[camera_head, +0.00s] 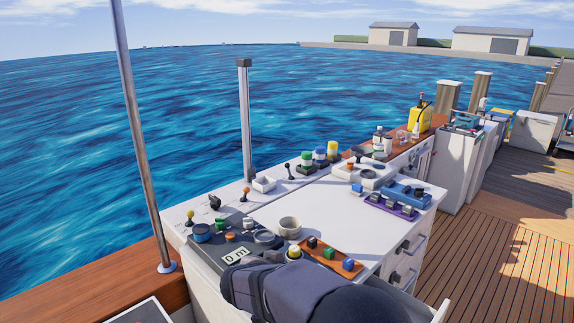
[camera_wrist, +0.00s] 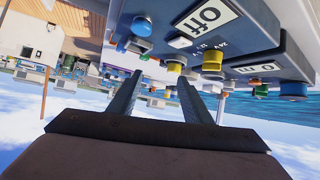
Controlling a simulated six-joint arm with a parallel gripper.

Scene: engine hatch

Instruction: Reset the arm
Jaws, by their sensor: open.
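My gripper (camera_wrist: 158,77) shows in the wrist view with its two dark fingers apart and nothing between them. The wrist picture appears upside down, with sky at the bottom. In the head view, dark rounded links of my arm cover the bottom middle, in front of the white console (camera_head: 330,207). I cannot make out my gripper there.
A grey post (camera_head: 246,125) and a slanted metal pole (camera_head: 138,140) rise at the left. Wooden deck lies right.

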